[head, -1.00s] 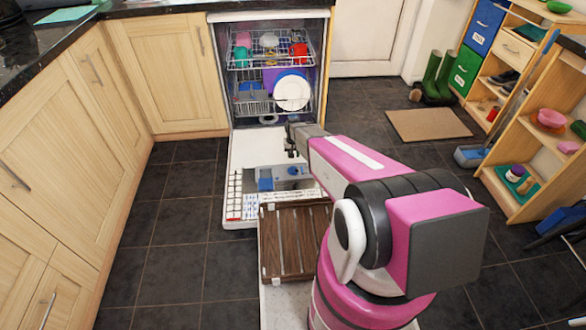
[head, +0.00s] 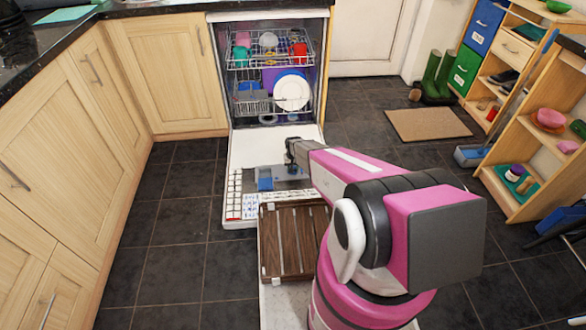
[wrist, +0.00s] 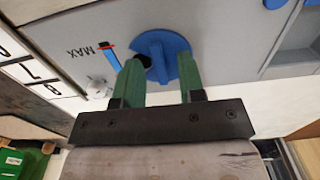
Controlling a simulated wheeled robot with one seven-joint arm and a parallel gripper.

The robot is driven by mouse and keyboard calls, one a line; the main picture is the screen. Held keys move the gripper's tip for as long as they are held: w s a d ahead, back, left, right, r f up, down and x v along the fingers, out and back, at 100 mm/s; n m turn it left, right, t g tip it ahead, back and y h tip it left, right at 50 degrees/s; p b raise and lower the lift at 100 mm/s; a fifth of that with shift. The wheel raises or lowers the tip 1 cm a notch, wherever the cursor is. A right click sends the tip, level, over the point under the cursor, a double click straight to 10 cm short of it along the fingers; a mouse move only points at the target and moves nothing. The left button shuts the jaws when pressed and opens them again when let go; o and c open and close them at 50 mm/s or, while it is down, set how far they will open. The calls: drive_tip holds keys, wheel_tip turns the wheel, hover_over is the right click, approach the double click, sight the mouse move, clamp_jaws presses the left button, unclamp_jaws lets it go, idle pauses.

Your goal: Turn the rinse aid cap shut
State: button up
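The blue rinse aid cap (wrist: 158,50) is a round disc with a raised ridge, set in the grey dispenser panel (wrist: 225,25). A dark spot shows at its lower left edge. A blue pointer and a red mark beside the word MAX lie left of it. My gripper (wrist: 163,68) has two green fingers, apart, with the cap's lower part between and just beyond them. I cannot tell whether they touch it. In the head view my gripper (head: 291,160) is over the dispenser panel (head: 250,179) on the lowered dishwasher door, and hides the cap.
The dishwasher door (head: 248,150) lies open, with loaded racks (head: 268,60) behind it. A brown slatted rack (head: 285,240) stands just in front. Cupboards (head: 70,150) line the left; shelves (head: 520,190) stand at right. Dark floor is free on both sides.

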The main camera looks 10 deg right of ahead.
clamp_jaws()
